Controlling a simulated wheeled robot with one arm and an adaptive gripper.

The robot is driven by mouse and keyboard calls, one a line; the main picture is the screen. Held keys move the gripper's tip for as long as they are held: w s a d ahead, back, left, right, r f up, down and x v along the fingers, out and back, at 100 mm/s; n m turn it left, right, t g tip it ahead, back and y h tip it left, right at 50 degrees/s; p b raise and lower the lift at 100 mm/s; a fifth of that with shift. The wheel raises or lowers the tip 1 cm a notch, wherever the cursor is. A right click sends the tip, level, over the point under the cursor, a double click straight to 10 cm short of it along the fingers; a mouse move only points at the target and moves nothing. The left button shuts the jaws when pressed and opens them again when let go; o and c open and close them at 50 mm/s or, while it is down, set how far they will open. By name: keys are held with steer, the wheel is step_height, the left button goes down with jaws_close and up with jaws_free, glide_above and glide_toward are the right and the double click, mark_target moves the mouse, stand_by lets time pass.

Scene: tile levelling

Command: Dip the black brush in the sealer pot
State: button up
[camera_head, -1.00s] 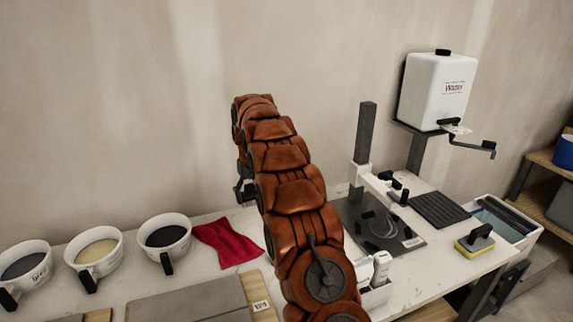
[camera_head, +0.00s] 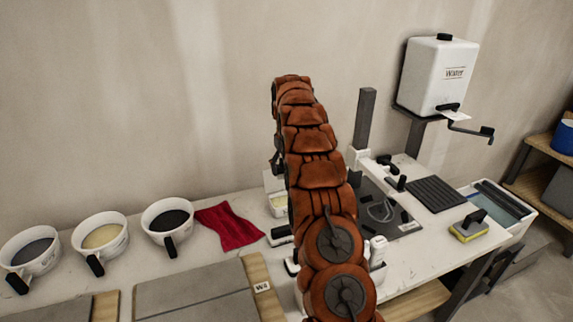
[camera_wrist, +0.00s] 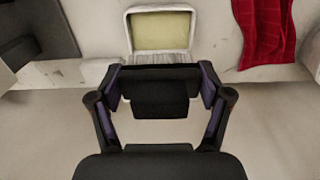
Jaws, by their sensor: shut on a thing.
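My gripper (camera_wrist: 160,86) is shut on the black brush (camera_wrist: 160,104), whose dark block spans between the fingertips in the wrist view. In the head view my arm hides the brush and most of the gripper. A white, squarish pot with yellow-green content, which looks like the sealer pot (camera_wrist: 127,32), lies just beyond the brush in the wrist view. In the head view the pot (camera_head: 278,212) is partly hidden behind my arm. The brush's lower end is hard to make out, and I cannot tell whether it touches the pot.
A red cloth (camera_head: 229,226) lies left of the pot. Several bowls stand farther left, including a black-filled one (camera_head: 167,221). Grey tiles (camera_head: 195,300) lie in front. A stand (camera_head: 366,120), water tank (camera_head: 438,75) and yellow sponge float (camera_head: 468,226) are to the right.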

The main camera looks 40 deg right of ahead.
steer(key=shift+f+b, duration=2)
steer(key=shift+f, duration=4.45)
steer(key=shift+r, duration=0.1)
steer(key=shift+r+p, duration=1.5)
steer(key=shift+r, duration=4.45)
